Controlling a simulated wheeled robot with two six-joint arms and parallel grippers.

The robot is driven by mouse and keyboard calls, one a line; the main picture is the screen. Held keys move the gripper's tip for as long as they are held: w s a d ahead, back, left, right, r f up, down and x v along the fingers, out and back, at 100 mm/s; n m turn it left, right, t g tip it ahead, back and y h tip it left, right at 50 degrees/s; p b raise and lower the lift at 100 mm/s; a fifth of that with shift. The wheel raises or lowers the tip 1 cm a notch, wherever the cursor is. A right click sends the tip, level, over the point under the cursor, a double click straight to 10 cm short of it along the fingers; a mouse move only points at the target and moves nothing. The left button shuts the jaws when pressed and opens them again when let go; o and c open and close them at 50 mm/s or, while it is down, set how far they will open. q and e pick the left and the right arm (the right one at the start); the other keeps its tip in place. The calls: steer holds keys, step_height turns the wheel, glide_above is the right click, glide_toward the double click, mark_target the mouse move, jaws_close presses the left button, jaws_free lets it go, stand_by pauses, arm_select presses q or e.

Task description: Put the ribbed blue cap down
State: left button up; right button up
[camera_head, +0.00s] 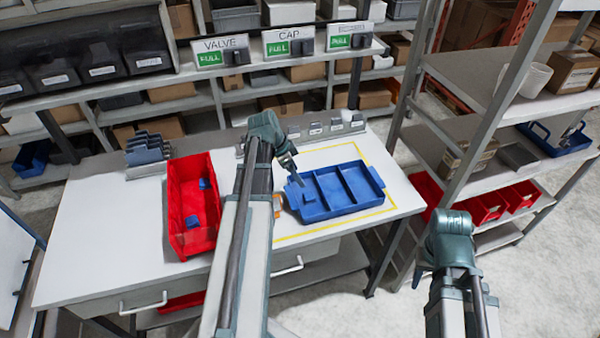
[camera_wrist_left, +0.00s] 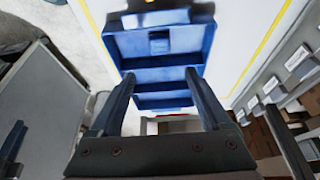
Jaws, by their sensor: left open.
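A blue tray (camera_head: 345,190) with three compartments lies on the white table. A small blue cap (camera_head: 309,197) lies in its left compartment; it also shows in the left wrist view (camera_wrist_left: 159,45). Its ribs are too small to make out. My left gripper (camera_head: 296,180) is above the left end of the tray, close to the cap. In the left wrist view its fingers (camera_wrist_left: 159,76) are apart with nothing held between them. My right gripper (camera_head: 420,277) is off the table at the lower right, mostly hidden by its wrist.
A long red bin (camera_head: 192,225) with small blue pieces (camera_head: 204,184) stands left of the tray. A yellow outline (camera_head: 388,180) surrounds the tray area. A shelf rack (camera_head: 470,150) stands at the right. The table's front left is clear.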

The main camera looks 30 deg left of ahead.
arm_select(q)
steer(key=s+d+n+g+y, duration=0.1)
steer(key=s+d, duration=0.3)
steer(key=d, duration=0.7)
steer(key=s+d+f+n+g+y, duration=0.1)
steer(key=s+d, duration=0.3)
steer(key=d, duration=0.7)
steer(key=s+d+n+g+y, duration=0.1)
steer(key=s+d, duration=0.4)
steer(key=d, duration=0.6)
steer(key=shift+d+f+n+g+y, duration=0.25)
steer(key=shift+f+n+g+y, duration=0.05)
steer(key=shift+n+y, duration=0.35)
steer(key=shift+f, duration=0.1)
step_height(320, 180, down, 4)
steer(key=b, duration=0.4)
